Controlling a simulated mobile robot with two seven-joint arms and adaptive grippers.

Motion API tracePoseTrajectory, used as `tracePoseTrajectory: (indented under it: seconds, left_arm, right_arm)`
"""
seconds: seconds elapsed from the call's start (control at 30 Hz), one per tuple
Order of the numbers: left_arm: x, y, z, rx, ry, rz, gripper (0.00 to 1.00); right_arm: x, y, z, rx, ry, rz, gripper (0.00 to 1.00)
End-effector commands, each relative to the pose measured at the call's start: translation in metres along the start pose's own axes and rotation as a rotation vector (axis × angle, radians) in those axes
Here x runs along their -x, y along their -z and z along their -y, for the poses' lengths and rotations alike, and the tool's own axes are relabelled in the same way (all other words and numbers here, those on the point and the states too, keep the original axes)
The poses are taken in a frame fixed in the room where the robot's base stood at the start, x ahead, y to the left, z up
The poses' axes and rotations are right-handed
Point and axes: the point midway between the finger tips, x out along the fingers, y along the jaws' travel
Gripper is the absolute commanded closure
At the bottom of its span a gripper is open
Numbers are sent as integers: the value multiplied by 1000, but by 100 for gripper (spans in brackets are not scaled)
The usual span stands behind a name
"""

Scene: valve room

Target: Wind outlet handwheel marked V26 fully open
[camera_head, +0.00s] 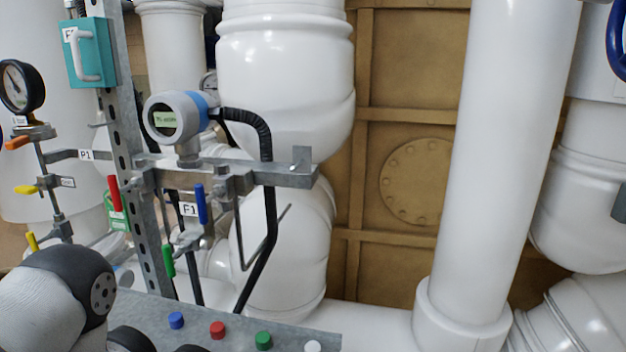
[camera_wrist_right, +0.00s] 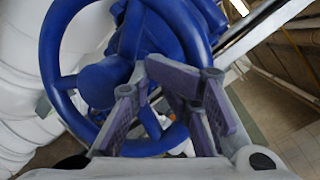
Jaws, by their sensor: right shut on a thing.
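A blue handwheel (camera_wrist_right: 48,62) fills the upper left and middle of the right wrist view, with its hub and thick spokes showing. My right gripper (camera_wrist_right: 168,92) has its purple-grey pads at the wheel and is shut on it. The exact place of contact is partly hidden by the fingers. No V26 marking is readable. In the head view, part of a blue wheel (camera_head: 612,42) shows at the upper right edge; I cannot tell if it is the same one. My left arm shows at the lower left, but its gripper is not in view.
A grey metal post (camera_head: 140,220) carries a transmitter (camera_head: 175,118), a pressure gauge (camera_head: 20,86) and several small coloured levers. A grey panel with coloured buttons (camera_head: 217,330) stands below. Large white pipes (camera_head: 495,150) rise before a brown panelled wall (camera_head: 385,80).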

Motion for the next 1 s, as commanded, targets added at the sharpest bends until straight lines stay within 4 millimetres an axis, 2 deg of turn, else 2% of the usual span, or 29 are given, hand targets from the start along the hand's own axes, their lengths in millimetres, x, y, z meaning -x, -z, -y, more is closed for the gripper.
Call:
tracePoseTrajectory:
  seconds: [0.3,0.43,0.63,0.77,1.0]
  left_arm:
    - [0,0,0,0,0,-2,60]
    - [-5,-4,0,0,1,19,60]
    - [1,1,0,0,0,-4,60]
    - [1,1,0,0,0,-3,60]
    - [0,0,0,0,0,-1,60]
  right_arm:
    - [-2,1,3,-4,4,-5,100]
    - [-4,-4,-3,0,4,-5,100]
    - [0,3,6,-4,3,-5,100]
    - [14,3,3,-3,2,-3,100]
    - [53,3,2,-1,1,0,100]
